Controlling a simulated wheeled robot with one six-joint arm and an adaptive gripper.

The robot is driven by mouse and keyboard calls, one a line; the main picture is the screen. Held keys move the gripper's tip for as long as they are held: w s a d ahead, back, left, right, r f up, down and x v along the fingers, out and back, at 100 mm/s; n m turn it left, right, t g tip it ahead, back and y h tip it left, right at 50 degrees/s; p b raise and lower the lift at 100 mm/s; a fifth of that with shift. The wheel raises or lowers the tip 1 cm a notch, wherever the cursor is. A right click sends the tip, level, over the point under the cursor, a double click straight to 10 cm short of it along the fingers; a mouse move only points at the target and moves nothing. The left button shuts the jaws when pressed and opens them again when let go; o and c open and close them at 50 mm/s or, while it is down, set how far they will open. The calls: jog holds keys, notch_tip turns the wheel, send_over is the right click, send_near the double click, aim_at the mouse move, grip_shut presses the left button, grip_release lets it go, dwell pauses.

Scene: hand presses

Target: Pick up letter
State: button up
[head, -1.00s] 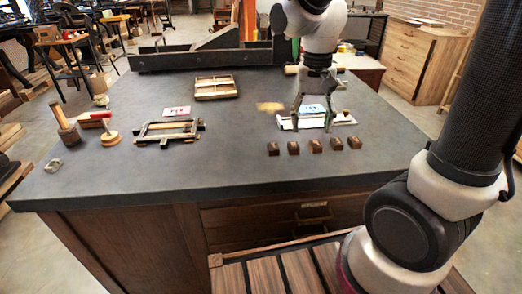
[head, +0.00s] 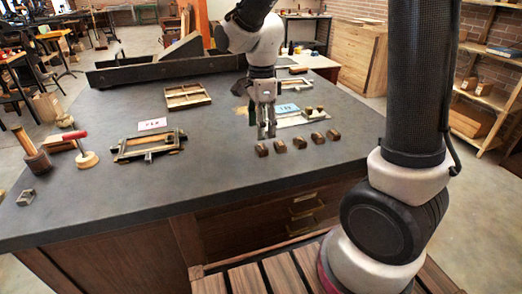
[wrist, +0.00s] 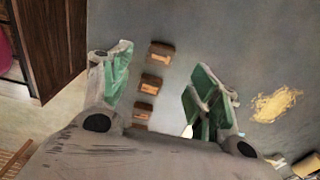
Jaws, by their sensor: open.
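Several small dark-brown letter blocks stand in a row along the front right of the grey table; the leftmost block (head: 262,150) and the rightmost block (head: 333,134) show in the head view. My gripper (head: 266,130) is open, pointing down, just behind the left end of the row. In the wrist view my gripper's (wrist: 160,68) green-padded fingers are spread, with blocks (wrist: 151,82) with tan faces seen below between them. Nothing is held. The fingers look above the blocks; the exact height is unclear. Letter markings are too small to read.
A pale flat holder (head: 300,119) with a blue card (head: 288,108) and two small brown pieces lies behind the row. The table's front is clear.

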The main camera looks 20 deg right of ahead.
aim_at(262, 146)
notch_tip(262, 146, down, 7)
jog(key=shift+r, duration=0.15)
jog(key=c, duration=0.9)
